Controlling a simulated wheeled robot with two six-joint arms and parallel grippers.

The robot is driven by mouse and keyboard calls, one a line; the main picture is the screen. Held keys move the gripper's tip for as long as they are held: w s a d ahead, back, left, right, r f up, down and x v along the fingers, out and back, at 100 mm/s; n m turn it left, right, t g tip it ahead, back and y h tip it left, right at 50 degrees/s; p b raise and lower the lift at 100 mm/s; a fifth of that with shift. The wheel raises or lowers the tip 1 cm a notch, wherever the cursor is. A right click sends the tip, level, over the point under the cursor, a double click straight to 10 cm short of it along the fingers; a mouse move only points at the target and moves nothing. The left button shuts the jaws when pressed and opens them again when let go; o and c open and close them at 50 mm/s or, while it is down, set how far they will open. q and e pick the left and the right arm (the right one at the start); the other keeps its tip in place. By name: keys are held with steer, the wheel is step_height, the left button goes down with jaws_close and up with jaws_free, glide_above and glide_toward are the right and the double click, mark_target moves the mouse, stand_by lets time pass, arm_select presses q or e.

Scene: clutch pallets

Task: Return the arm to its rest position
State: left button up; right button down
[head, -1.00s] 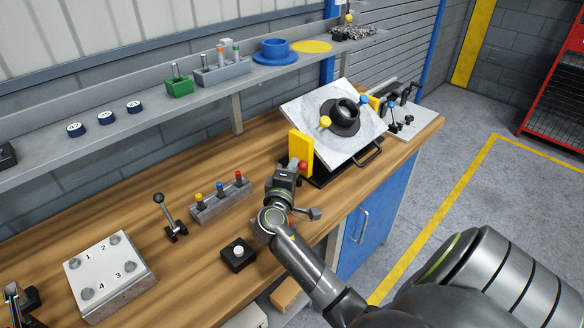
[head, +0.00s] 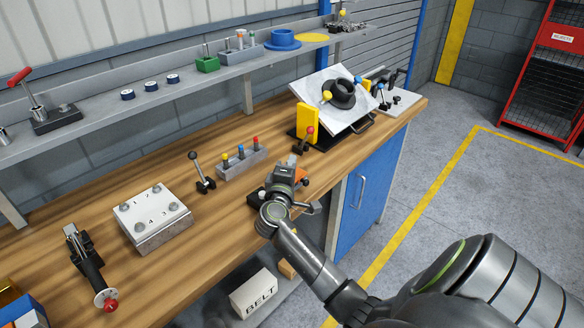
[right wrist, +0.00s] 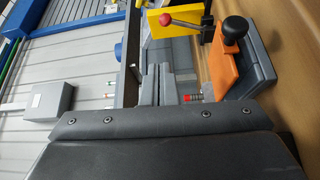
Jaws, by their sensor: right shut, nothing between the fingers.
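My right gripper (head: 285,172) is shut and empty, above the front part of the wooden bench. Its closed fingers also show in the right wrist view (right wrist: 156,86). My right arm comes in from the lower right of the head view. An orange block (right wrist: 245,72) with a black knob (right wrist: 234,28) lies beyond the fingers in the right wrist view. A red-ball lever (head: 308,132) stands by a yellow plate (head: 307,123), behind and to the right of the gripper. My left gripper is not in view.
A tilted white plate (head: 310,84) with a black hub (head: 344,95) stands at the back right. A peg block (head: 240,164), a black-knob lever (head: 204,184), a numbered plate (head: 152,205) and a red-knob clamp (head: 92,268) stand left of the gripper.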

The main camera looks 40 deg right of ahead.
steer(key=shift+f, duration=0.25)
steer(key=shift+s+a+r, duration=0.15)
steer(key=s+a+f+m+g+y, duration=0.2)
steer(key=s+f+m+y, duration=0.1)
steer(key=s+f, duration=0.5)
steer(key=s+a+f+m+g+y, duration=0.1)
steer(key=s+f+m+g+y, duration=0.3)
steer(key=s, duration=0.6)
steer(key=s+a+f+g+y, duration=0.1)
steer(key=s+a+y, duration=0.2)
steer(key=s+a, duration=0.35)
steer(key=s+a+f+g+y, duration=0.1)
steer(key=s+a+f+y, duration=0.2)
steer(key=s, duration=0.7)
step_height(320, 180, down, 25)
steer(key=g, duration=0.1)
steer(key=s+f+g, duration=0.1)
steer(key=s+f, duration=1.3)
steer(key=shift+s+a+f+m, duration=0.3)
steer(key=shift+a, duration=0.05)
